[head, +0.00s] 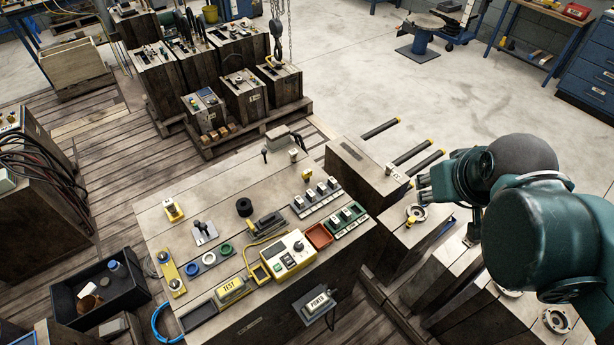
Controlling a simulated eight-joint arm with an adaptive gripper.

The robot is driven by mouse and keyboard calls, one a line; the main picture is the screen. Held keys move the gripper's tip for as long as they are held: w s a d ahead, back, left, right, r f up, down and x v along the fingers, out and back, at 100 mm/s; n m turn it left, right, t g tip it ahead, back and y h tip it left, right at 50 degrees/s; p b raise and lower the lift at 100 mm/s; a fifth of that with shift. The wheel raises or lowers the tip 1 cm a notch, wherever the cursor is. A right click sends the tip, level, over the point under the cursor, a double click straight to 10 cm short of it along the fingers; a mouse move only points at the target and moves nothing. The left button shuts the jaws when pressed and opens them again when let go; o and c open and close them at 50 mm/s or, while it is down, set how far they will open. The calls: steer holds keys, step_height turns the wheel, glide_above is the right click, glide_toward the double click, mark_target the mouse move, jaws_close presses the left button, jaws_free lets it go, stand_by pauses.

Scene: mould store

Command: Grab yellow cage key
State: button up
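I cannot tell for certain which piece is the yellow cage key. A small yellow piece (306,174) stands near the far right edge of the wooden bench top (160,238). A yellow plate with a metal knob (173,211) sits at the left, and a longer yellow plate with knobs (171,272) lies at the left front edge. My gripper (422,188) is at the right, beyond the bench's right edge and apart from all of these. It is small and partly hidden by my arm, so its opening is unclear.
A yellow TEST box (231,289), a yellow control box (287,256), a red tray (318,236) and switch rows (318,197) crowd the bench. Black rods (411,153) lie past the right edge. A black bin (98,290) stands at lower left.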

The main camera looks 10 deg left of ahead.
steer(key=w+a+f+n+g, duration=0.2)
steer(key=w+a+n, duration=0.55)
steer(key=w, duration=0.35)
steer(key=n+g+h+b, duration=0.1)
steer(key=n+h+b, duration=0.15)
steer(key=n, duration=1.45)
glide_above(307, 172)
steer(key=s+a, duration=0.2)
step_height(307, 172, down, 24)
steer(key=shift+w+a+r+h, duration=0.1)
steer(key=shift+a+r+h, duration=0.05)
steer(key=shift+h, duration=0.3)
steer(key=shift+g, duration=0.3)
steer(key=shift+x, duration=1.3)
steer(key=shift+b+x, duration=0.95)
steer(key=shift+x, duration=1.65)
